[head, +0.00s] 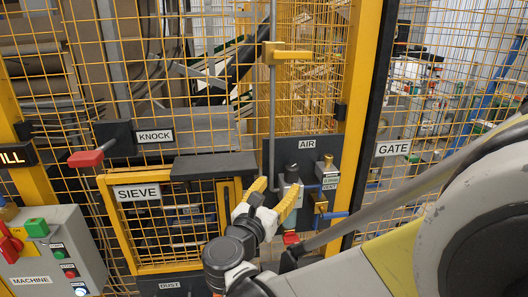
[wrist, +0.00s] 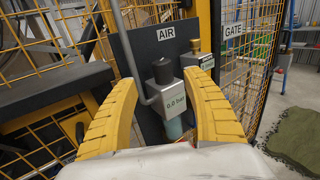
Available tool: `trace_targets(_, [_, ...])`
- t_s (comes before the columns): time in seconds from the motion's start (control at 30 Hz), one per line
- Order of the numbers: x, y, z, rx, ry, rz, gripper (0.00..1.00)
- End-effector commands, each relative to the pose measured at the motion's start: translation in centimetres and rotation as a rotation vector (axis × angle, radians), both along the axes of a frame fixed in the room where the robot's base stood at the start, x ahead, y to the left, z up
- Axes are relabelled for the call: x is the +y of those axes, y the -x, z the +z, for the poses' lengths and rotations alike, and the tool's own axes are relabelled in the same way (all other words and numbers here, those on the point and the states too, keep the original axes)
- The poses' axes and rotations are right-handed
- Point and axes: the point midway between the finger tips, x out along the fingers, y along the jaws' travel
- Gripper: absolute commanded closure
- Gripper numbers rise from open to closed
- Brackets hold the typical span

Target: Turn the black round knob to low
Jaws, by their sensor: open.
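The black round knob (wrist: 162,70) sits on top of a grey regulator body (wrist: 168,97) marked "0,0 bar", on a dark panel labelled AIR (wrist: 138,80). No "low" mark is readable on it. In the head view the knob (head: 291,169) shows small, just beyond my gripper (head: 276,190). In the wrist view the two yellow fingers of my gripper (wrist: 160,84) are spread, and the knob appears between their tips. The fingers look empty and apart from the knob; the exact distance is unclear.
A brass fitting (head: 327,162) and a blue-handled valve (head: 322,214) are close right of the regulator. A grey pipe (head: 272,110) runs down left of it. The SIEVE door (head: 137,193), KNOCK lever (head: 92,156) and machine box (head: 52,255) lie left.

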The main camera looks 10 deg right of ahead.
Motion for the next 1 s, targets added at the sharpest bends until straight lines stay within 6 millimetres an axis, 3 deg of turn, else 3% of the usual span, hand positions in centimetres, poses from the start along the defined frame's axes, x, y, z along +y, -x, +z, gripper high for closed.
trace_targets(0.5, [-5.1,-7.5,-0.2,0.000,-0.005,-0.004,0.42])
trace_targets(0.93, [-5.7,-8.6,-0.1,0.000,-0.006,-0.002,0.42])
trace_targets(0.97, [-5.7,-8.6,-0.1,0.000,-0.006,-0.002,0.46])
trace_targets(1.0, [-5.7,-8.6,-0.1,0.000,-0.006,-0.002,0.59])
